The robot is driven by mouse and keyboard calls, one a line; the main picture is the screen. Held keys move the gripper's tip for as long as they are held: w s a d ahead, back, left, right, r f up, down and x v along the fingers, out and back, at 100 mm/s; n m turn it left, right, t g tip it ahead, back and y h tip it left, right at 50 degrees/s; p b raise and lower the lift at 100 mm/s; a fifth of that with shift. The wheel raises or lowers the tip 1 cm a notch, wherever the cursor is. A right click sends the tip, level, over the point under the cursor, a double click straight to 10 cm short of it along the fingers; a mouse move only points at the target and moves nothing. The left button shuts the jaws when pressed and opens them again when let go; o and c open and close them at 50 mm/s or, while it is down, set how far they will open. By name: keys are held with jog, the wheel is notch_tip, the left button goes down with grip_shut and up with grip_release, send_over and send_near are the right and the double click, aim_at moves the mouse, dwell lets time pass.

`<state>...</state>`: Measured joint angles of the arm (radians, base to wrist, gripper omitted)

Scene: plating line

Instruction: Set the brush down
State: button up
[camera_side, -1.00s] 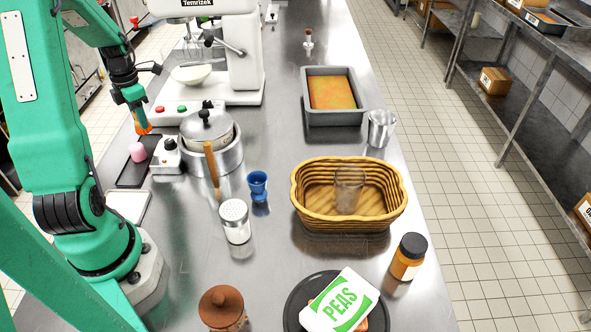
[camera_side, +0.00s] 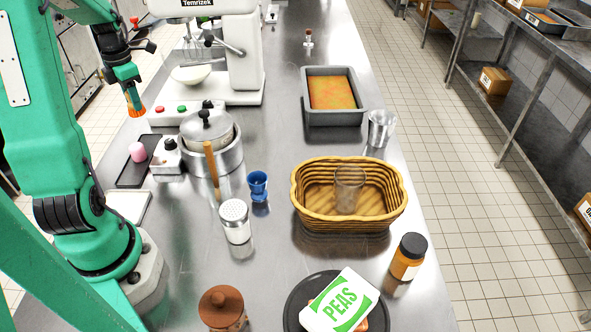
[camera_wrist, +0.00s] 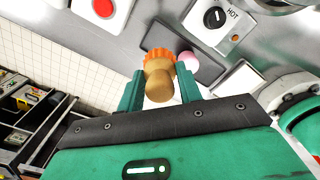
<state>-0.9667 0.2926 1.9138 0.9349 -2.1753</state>
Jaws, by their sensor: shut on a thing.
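My gripper (camera_side: 133,92) hangs in the air at the upper left in the side view, beyond the dark tray. In the wrist view my gripper (camera_wrist: 159,88) is shut on the brush (camera_wrist: 158,84), with a green finger on each side. The brush has a tan wooden handle and orange bristles. Its orange end (camera_side: 136,109) points down below my gripper in the side view, apart from the counter. The far side of the brush is hidden.
A dark tray (camera_side: 131,175) lies on the counter's left with a pink object (camera_side: 137,152) on it. A hot plate (camera_side: 166,158) with a lidded pot (camera_side: 206,128) stands beside it. The stand mixer (camera_side: 243,62) is at the back.

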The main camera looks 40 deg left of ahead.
jog(key=shift+r, duration=0.1)
notch_tip(320, 180, up, 6)
jog(key=shift+f, duration=0.15)
jog(key=w+d+m, duration=0.8)
jog(key=w+d, duration=0.7)
jog(key=d, duration=0.1)
jog(key=w+d+m, duration=0.3)
jog(key=d+m, duration=0.2)
jog(key=d, duration=0.8)
jog(key=w+d+m, duration=0.3)
jog(key=d+m, duration=0.2)
jog(key=d, duration=0.7)
jog(key=w+a+f, duration=0.1)
jog(key=a+f, duration=0.2)
jog(key=f, duration=0.1)
jog(key=w+a+f, duration=0.2)
jog(key=a+f, duration=0.2)
jog(key=w+a+f, duration=0.1)
jog(key=a+f, duration=0.2)
jog(key=f, duration=0.1)
jog(key=shift+w+a, duration=0.15)
jog(key=shift+w, duration=0.25)
